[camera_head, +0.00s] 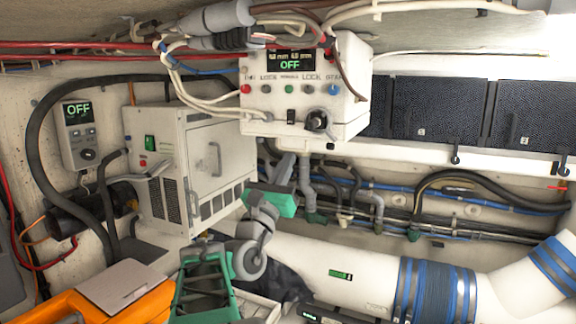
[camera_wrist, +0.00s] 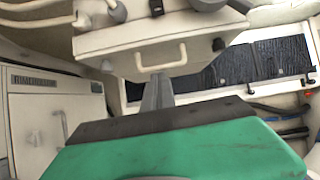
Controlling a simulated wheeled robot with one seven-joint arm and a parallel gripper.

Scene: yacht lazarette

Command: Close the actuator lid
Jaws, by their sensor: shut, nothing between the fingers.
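A white control box (camera_head: 258,98) with a lit "OFF" display and coloured buttons hangs on the wall at upper centre. In the wrist view, a white panel (camera_wrist: 120,42) with a pale loop handle (camera_wrist: 161,54) faces me at the box's lower side. I take this panel for the actuator lid, but no label confirms it. Whether it is open is unclear. My gripper (camera_head: 287,160) is below the box, its grey fingers together and empty. In the wrist view the fingertips of my gripper (camera_wrist: 157,77) point up just under the handle, with no clear grip on it.
A white cabinet (camera_head: 222,160) with a handle and vents stands left of my gripper. A small "OFF" unit (camera_head: 78,135) is on the left wall. Dark panels (camera_head: 435,110) and pipes run to the right. A large white duct (camera_head: 330,268) with blue bands crosses below.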

